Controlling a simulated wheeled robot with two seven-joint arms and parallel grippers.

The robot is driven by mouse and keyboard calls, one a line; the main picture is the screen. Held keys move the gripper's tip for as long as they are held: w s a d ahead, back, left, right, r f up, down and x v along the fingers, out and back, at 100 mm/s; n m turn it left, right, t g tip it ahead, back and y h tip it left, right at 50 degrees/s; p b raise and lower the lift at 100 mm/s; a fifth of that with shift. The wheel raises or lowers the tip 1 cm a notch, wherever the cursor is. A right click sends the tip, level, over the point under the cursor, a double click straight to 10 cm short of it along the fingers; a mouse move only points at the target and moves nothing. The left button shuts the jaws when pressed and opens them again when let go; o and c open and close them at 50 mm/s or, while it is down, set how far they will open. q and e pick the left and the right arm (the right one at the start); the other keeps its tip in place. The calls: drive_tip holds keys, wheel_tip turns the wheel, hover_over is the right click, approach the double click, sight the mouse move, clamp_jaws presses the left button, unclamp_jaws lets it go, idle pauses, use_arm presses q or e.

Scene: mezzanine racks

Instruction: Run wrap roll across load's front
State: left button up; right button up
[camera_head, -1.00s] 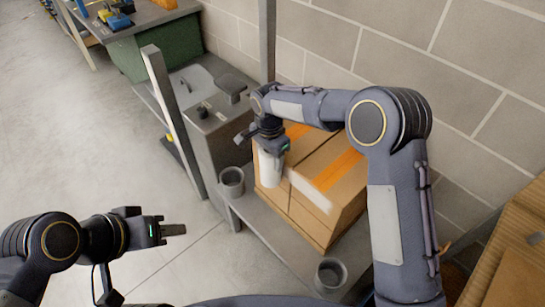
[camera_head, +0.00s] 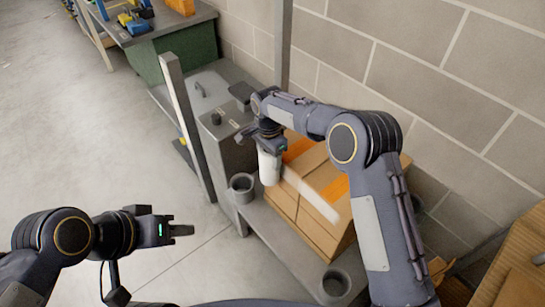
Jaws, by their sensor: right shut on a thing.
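The load is a stack of brown cardboard boxes (camera_head: 318,224) with orange tape on top, standing on a grey shelf (camera_head: 290,262). My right gripper (camera_head: 268,150) is shut on the white wrap roll (camera_head: 269,168) and holds it upright at the load's left front corner. A pale strip of wrap runs from near the roll along the upper part of the load's front. My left gripper (camera_head: 190,230) is away to the left over the floor, with nothing seen in it. Its fingers show edge-on, so its opening cannot be judged.
A grey cup (camera_head: 242,187) stands on the shelf left of the load, and another cup (camera_head: 336,284) near its right front. A grey cabinet (camera_head: 226,148) and upright post (camera_head: 186,125) are to the left. A block wall rises behind. The floor at left is clear.

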drive_tip(key=s+d+b, duration=0.5)
drive_tip(key=s+d, duration=0.7)
idle(3.8)
drive_tip(key=shift+s+d+b, duration=0.6)
drive_tip(key=shift+s+d, duration=1.45)
drive_tip(key=shift+d, duration=0.05)
drive_tip(key=shift+s, duration=0.1)
drive_tip(key=shift+s+d, duration=0.9)
drive_tip(key=shift+s, duration=0.05)
